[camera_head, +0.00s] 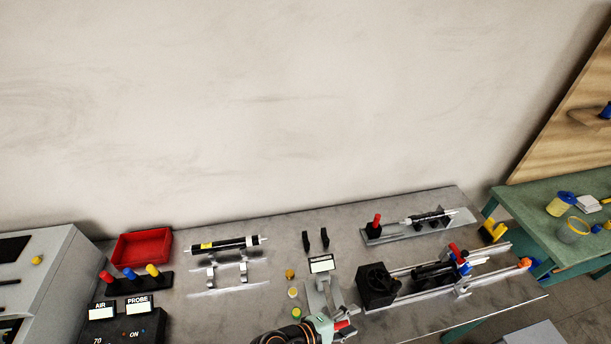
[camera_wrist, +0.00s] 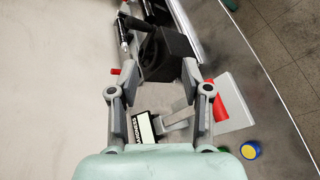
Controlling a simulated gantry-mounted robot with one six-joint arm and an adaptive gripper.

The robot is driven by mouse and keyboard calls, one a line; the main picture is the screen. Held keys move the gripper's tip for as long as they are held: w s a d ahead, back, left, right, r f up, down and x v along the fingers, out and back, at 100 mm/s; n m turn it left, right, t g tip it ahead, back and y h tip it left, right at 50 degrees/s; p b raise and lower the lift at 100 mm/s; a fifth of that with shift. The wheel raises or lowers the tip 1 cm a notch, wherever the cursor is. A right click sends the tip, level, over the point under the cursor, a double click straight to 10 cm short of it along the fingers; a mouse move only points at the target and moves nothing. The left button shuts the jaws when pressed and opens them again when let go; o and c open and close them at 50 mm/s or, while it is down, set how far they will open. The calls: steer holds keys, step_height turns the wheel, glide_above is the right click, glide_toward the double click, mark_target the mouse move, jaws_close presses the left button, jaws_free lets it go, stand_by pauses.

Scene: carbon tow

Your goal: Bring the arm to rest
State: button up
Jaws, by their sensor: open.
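My gripper (camera_wrist: 160,72) fills the middle of the wrist view. Its two grey fingers stand apart and nothing is held between them. Past the fingertips lies a black block (camera_wrist: 172,45), and below it a grey stand with a white label (camera_wrist: 144,127) shows between the fingers.
The black block (camera_head: 377,285) sits on a rail fixture right of my arm. Small round pots (camera_head: 293,292) stand to the left. A black tube (camera_head: 222,244) rests on a cradle, near a red tray (camera_head: 142,248). A control box (camera_head: 120,325) is at lower left. The wall side is open.

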steer(key=s+a+r+m+t+y, duration=0.2)
steer(key=a+r+m+t+y, duration=0.3)
steer(key=r, duration=0.7)
steer(key=s+a+r+m+t+y, duration=0.2)
steer(key=a+r+m+y, duration=0.45)
steer(key=r, duration=0.55)
step_height(320, 180, up, 14)
steer(key=p, duration=1.5)
steer(key=shift+d, duration=0.45)
